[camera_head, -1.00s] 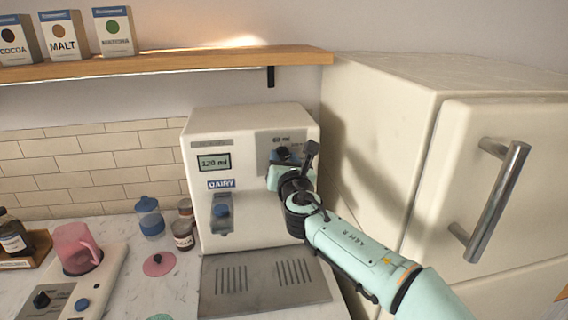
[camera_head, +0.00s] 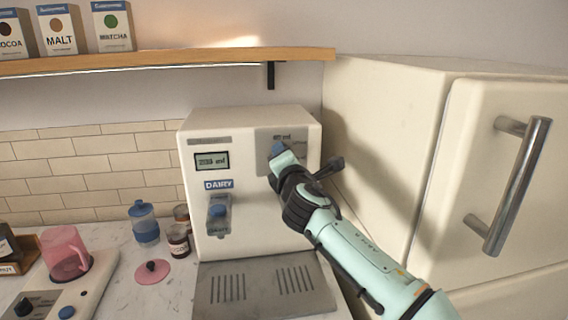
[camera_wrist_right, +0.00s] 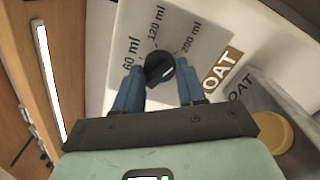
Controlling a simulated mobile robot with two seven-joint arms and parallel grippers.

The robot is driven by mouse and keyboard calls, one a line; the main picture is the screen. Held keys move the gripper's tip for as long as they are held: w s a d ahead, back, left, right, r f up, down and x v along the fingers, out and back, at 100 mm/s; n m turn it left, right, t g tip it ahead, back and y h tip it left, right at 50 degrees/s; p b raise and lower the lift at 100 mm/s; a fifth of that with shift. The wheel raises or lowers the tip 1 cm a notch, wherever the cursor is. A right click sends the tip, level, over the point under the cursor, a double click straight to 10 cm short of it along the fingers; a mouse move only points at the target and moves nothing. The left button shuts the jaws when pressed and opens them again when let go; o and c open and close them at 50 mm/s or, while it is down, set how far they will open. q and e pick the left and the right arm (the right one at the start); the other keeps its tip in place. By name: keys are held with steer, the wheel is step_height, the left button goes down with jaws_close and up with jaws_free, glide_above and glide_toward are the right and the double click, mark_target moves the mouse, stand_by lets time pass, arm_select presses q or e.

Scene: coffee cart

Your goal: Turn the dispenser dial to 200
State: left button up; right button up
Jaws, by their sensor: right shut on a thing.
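The dairy dispenser (camera_head: 262,220) stands on the counter in the head view. Its small display (camera_head: 212,161) is blurred and seems to read 200 ml. The black dial (camera_wrist_right: 159,68) shows in the right wrist view, with labels 60, 120 and 200 ml around it. Its white mark points to the right side, roughly the 200 ml side. My right gripper (camera_wrist_right: 158,86) has its blue fingers on either side of the dial and is shut on it. In the head view my right gripper (camera_head: 277,150) hides the dial. My left gripper is not in view.
A drip tray (camera_head: 264,290) lies in front of the dispenser, below my right arm. A cream cabinet with a metal handle (camera_head: 513,190) stands close on the right. Jars, a blue-lidded container (camera_head: 144,222) and a pink pitcher (camera_head: 66,257) are on the left. A shelf (camera_head: 170,60) runs above.

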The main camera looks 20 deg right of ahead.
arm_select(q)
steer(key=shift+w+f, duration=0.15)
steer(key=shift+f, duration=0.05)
arm_select(e)
steer(key=shift+m, duration=0.6)
steer(key=o, duration=1.1)
steer(key=shift+c, duration=0.2)
arm_select(q)
steer(key=shift+b, duration=0.3)
arm_select(e)
steer(key=shift+s, duration=0.1)
steer(key=shift+s+a, duration=0.1)
steer(key=shift+s, duration=0.15)
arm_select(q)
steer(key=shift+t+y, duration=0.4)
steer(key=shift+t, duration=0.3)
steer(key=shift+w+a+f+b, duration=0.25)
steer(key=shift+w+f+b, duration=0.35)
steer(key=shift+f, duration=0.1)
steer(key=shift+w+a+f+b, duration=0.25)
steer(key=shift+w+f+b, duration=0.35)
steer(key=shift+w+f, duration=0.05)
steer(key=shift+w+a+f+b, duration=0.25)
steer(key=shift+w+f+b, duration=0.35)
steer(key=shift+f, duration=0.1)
arm_select(e)
steer(key=v, duration=1.2)
steer(key=shift+s, duration=0.4)
